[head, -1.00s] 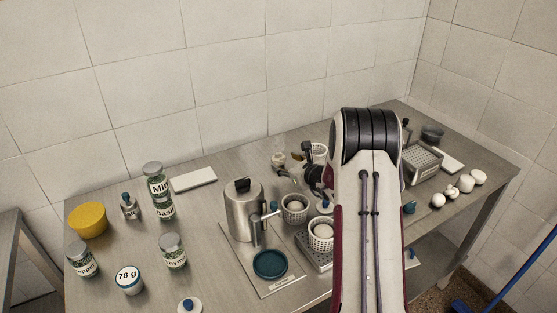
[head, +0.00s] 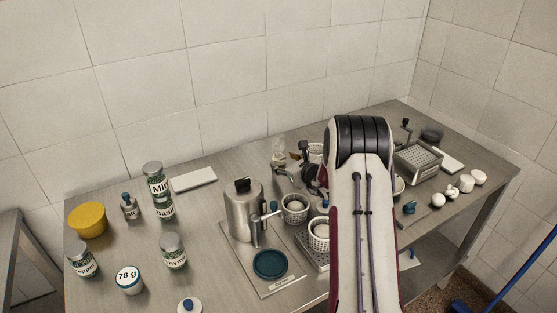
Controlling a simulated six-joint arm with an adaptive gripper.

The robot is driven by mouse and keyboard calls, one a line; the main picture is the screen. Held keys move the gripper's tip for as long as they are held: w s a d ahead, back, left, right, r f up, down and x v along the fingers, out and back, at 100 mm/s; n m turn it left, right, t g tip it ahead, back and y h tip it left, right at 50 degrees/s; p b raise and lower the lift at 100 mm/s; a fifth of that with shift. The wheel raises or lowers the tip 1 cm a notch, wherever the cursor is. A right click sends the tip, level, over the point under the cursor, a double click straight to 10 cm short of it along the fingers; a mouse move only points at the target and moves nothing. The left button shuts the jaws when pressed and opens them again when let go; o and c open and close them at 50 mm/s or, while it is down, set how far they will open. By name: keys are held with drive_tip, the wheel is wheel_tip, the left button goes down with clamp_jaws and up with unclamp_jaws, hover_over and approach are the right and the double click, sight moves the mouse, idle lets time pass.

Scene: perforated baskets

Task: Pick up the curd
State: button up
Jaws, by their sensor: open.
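Several white, rounded curd lumps (head: 465,183) lie on the bare table at the right. My gripper (head: 287,165) is open, beyond these baskets and left of my arm, well away from the lumps at the right. It is small and partly hidden by my arm, so I cannot tell whether anything is between its fingers.
A steel pot (head: 243,208) stands left of the baskets, with a blue-green disc (head: 270,264) in front. Jars (head: 160,190) and a yellow bowl (head: 88,220) stand at the left. A perforated metal tray (head: 418,163) is at the right. My arm hides the table's middle.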

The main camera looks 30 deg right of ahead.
sight(281, 159)
drive_tip(key=shift+w+f, duration=0.1)
drive_tip(key=shift+w, duration=0.05)
drive_tip(key=shift+x, duration=2.45)
drive_tip(key=shift+d, duration=0.15)
drive_tip(key=c, duration=0.9)
